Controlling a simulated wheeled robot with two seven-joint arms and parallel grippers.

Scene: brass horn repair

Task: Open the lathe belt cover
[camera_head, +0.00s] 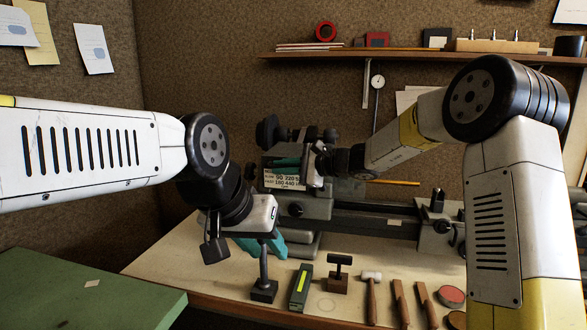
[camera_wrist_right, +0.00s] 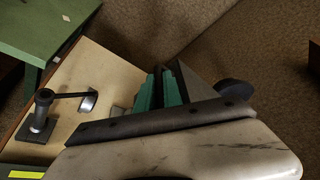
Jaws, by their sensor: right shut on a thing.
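The lathe (camera_head: 345,210) stands at the back of the bench. Its belt cover (camera_head: 284,180), with a white speed plate, is at the left end of the lathe, partly hidden by my right gripper. My right gripper (camera_head: 290,162) reaches in from the right and its teal fingers are shut at the cover's top edge. In the right wrist view the teal fingers (camera_wrist_right: 160,92) are against a dark grey panel (camera_wrist_right: 195,85). How far the cover has swung is hard to tell. My left gripper (camera_head: 277,246) hangs over the bench in front of the lathe, teal fingers partly hidden, apart from the cover.
A black post on a square base (camera_head: 264,291), a green box with a yellow strip (camera_head: 301,288), a T-handled block (camera_head: 338,275) and a mallet (camera_head: 371,290) line the bench front. A green table (camera_head: 85,285) is at the left. A shelf (camera_head: 420,54) runs above.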

